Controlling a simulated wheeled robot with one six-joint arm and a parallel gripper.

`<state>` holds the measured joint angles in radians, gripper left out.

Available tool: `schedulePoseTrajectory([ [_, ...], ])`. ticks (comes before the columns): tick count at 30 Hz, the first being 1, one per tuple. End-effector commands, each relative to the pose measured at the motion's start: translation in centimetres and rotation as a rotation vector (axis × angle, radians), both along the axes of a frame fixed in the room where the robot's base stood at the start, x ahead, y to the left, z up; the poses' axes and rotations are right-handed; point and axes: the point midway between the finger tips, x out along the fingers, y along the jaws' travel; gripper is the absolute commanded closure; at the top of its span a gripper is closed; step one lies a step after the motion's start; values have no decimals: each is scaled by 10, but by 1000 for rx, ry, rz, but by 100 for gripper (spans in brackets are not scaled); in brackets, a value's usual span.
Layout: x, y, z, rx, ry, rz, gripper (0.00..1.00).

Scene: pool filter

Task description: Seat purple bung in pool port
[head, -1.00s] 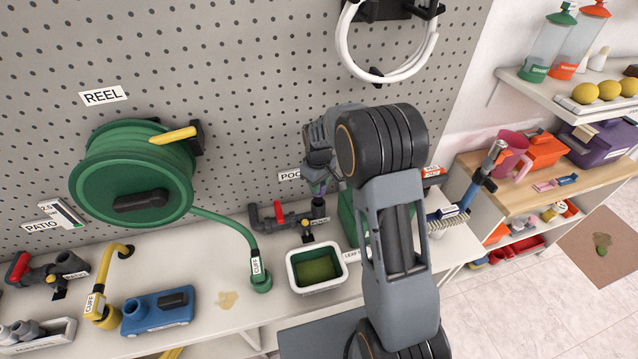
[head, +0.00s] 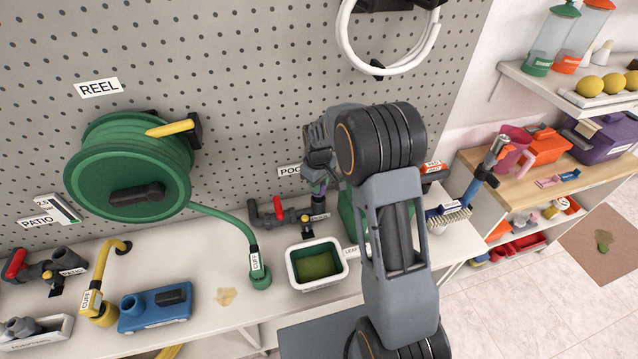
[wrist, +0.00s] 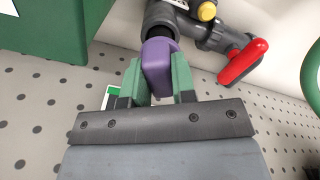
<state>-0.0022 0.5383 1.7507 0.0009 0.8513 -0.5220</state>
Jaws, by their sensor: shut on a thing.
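The purple bung (wrist: 158,65) is between the two green fingertips of my gripper (wrist: 157,82) in the wrist view. My gripper is shut on it. The bung's far end meets a dark opening at the end of the grey pool port pipe (wrist: 160,14); how deep it sits in the port cannot be told. In the head view my gripper (head: 319,182) points down over the upright grey port (head: 318,208), below the partly hidden POOL label (head: 289,171).
A red valve handle (head: 279,208) and a yellow knob (wrist: 206,11) sit on the pipework beside the port. A white-rimmed green tray (head: 290,268) stands in front. A green box (wrist: 35,30) is close by. The pegboard (head: 250,60) rises behind.

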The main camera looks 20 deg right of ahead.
Motion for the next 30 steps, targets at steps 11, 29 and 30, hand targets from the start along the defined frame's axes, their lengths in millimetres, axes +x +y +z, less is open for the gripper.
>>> schedulePoseTrajectory([
  [11, 0, 0, -9, 0, 0, 0, 100],
  [29, 0, 0, -23, 0, 0, 0, 100],
  [30, 0, 0, -23, 0, 0, 0, 100],
])
